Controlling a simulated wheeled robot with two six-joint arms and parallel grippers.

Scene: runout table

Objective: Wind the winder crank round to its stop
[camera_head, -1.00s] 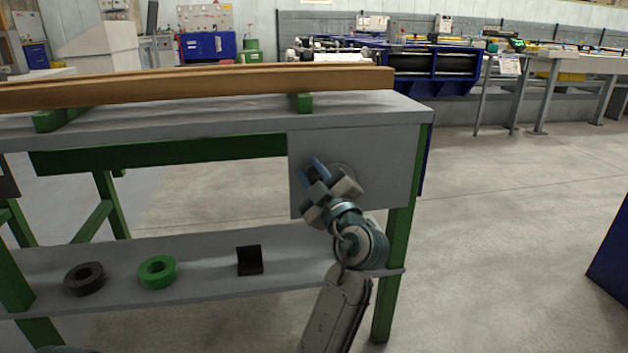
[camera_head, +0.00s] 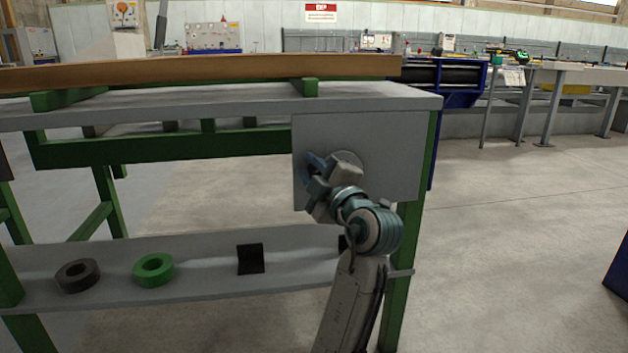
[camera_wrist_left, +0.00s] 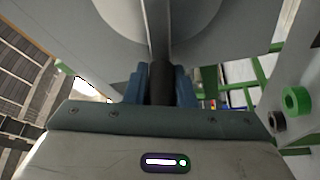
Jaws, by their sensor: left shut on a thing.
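In the left wrist view, the blue fingers of my left gripper (camera_wrist_left: 160,86) are shut on the dark crank handle (camera_wrist_left: 160,80), with the pale disc (camera_wrist_left: 125,15) just beyond. In the head view the handle is hidden by the gripper. My right gripper is not in view.
A long wooden beam (camera_head: 200,70) lies on green supports on the tabletop (camera_head: 230,101). The lower shelf (camera_head: 205,275) holds a dark ring (camera_head: 77,276), a green ring (camera_head: 154,269) and a black angled piece (camera_head: 251,259).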

